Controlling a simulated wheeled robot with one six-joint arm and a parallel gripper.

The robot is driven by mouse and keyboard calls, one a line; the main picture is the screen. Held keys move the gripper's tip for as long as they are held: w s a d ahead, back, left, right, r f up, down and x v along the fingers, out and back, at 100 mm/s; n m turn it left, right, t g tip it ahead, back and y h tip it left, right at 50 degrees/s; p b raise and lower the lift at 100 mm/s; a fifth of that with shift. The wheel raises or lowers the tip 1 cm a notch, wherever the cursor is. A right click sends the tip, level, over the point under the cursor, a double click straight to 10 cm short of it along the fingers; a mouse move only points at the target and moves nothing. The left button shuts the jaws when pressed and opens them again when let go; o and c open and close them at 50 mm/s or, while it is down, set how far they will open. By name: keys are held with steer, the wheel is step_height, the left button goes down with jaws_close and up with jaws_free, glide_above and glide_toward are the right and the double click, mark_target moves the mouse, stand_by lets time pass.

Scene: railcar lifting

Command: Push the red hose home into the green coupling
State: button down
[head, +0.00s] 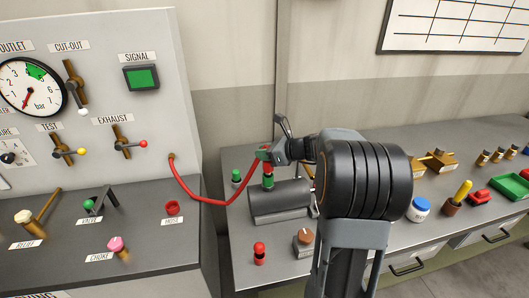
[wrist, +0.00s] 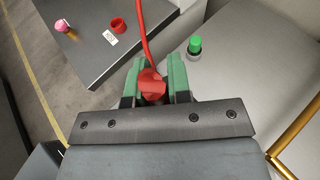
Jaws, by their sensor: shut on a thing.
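The red hose (head: 205,199) runs from the panel in a sagging loop up to my gripper (head: 266,154). In the wrist view my gripper (wrist: 153,82) has its green fingers shut on the hose's red end (wrist: 152,87). In the head view a red end piece shows just below the fingers, directly above the green coupling (head: 268,182) on a grey cylindrical body (head: 280,203). They look in line and very close or touching; I cannot tell how deep the hose sits. The coupling is hidden behind the gripper in the wrist view.
A green-topped peg (head: 236,177) stands just left of the coupling; it also shows in the wrist view (wrist: 194,47). A red-topped item (head: 259,253) and a brown-knobbed box (head: 304,240) stand in front. The red hose holder (head: 172,208) on the left desk is empty.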

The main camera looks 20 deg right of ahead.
steer(key=shift+f+b, duration=0.45)
steer(key=shift+f, duration=0.25)
steer(key=c, duration=1)
jaws_free()
steer(key=b+v, duration=0.1)
steer(key=v, duration=1.3)
steer(key=shift+b, duration=0.4)
steer(key=shift+w, duration=0.1)
